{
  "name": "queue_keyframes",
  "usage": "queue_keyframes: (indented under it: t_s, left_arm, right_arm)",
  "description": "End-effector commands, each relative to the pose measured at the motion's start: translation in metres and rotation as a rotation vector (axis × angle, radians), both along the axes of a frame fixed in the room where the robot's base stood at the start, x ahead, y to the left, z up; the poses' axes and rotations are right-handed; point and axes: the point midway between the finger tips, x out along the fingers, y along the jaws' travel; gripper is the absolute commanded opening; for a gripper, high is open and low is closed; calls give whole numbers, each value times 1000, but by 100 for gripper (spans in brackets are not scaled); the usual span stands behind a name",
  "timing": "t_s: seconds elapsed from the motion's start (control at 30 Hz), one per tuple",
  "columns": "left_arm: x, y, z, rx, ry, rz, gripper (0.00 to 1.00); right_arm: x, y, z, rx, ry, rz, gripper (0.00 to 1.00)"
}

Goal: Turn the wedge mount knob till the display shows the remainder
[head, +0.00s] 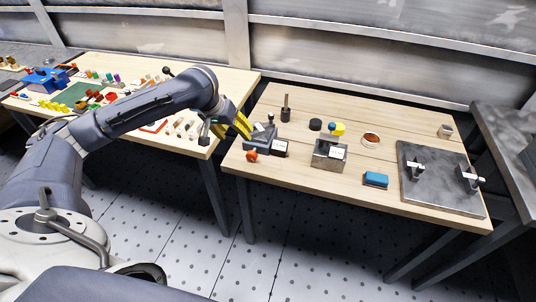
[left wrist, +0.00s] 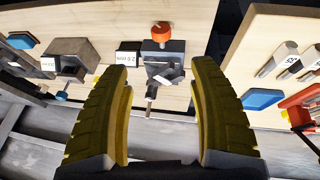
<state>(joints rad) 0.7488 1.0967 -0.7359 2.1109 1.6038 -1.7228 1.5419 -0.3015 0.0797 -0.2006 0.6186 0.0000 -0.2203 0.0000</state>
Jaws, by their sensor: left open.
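The wedge mount (head: 262,138) is a dark grey block with a lever-like metal part on top, near the left end of the right-hand table. Its round orange knob (head: 251,156) sits at the front edge side; it also shows in the left wrist view (left wrist: 161,31). A small white display (head: 280,149) stands beside the mount; its digits (left wrist: 128,58) are too small to read surely. My left gripper (head: 240,127) is open and empty at the mount's left. In the left wrist view its yellow fingers flank the mount, with the knob beyond the fingertips. My right gripper is out of view.
A grey block (head: 328,152) with a blue knob and label stands right of the mount. A dark post (head: 286,115) stands behind. The left table (head: 115,68) is crowded.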

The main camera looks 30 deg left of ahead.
Motion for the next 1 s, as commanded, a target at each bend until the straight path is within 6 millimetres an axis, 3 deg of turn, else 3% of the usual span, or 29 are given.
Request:
queue_keyframes:
  t_s: [0.17, 0.7, 1.0]
  left_arm:
    - [4, -2, -14, 10, 6, -14, 61]
    - [42, -12, -101, 9, 7, -12, 61]
    - [59, -16, -140, 10, 6, -13, 61]
  right_arm:
    - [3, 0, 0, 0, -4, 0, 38]
    - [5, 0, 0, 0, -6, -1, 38]
    - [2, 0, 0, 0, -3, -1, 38]
